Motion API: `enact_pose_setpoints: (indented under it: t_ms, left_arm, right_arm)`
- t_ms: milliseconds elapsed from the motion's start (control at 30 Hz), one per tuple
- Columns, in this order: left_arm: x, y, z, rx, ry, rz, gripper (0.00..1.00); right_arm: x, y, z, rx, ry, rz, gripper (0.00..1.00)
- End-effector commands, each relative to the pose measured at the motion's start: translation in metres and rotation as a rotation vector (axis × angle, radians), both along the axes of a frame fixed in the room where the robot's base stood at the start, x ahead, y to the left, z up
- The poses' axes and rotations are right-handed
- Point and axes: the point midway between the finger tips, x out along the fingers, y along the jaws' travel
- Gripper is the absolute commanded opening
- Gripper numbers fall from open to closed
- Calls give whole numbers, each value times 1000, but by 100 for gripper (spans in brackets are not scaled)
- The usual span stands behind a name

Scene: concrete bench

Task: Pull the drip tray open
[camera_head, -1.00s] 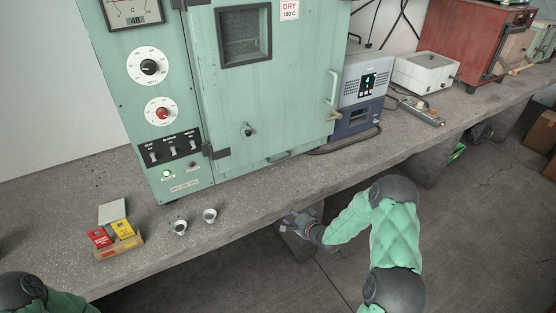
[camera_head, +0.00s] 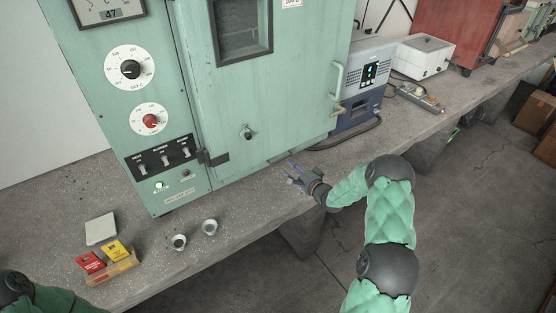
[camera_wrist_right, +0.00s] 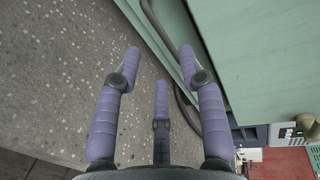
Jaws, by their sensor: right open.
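The green oven (camera_head: 270,90) stands on the concrete bench with its door shut. A narrow green strip at its foot, probably the front of the drip tray (camera_head: 281,156), shows just behind my right gripper (camera_head: 291,171). The tray looks pushed in, but its edge is partly hidden and hard to make out. My right gripper is over the bench edge in front of the oven, its fingers pointing toward the oven's base. In the right wrist view the gripper (camera_wrist_right: 160,62) has its purple fingers spread and empty, with the green oven base to the upper right. My left gripper is out of view.
A blue-grey instrument (camera_head: 358,90) stands right of the oven, with a dark cable (camera_head: 350,136) on the bench.

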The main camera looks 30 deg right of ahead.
Motion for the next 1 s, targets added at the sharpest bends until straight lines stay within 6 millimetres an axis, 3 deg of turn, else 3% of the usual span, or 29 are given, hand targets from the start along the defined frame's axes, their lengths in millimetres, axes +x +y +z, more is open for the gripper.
enact_pose_setpoints:
  t_ms: [300, 500, 967, 1000]
  left_arm:
    - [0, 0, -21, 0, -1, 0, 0]
    - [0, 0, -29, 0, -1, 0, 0]
    - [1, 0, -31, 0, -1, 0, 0]
    - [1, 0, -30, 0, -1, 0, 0]
  right_arm:
    - [55, 5, -15, -1, -2, 2, 41]
    - [80, 7, -19, -1, -1, 1, 41]
    - [90, 8, -19, 0, 0, 0, 41]
    - [90, 8, -19, 0, 0, 0, 29]
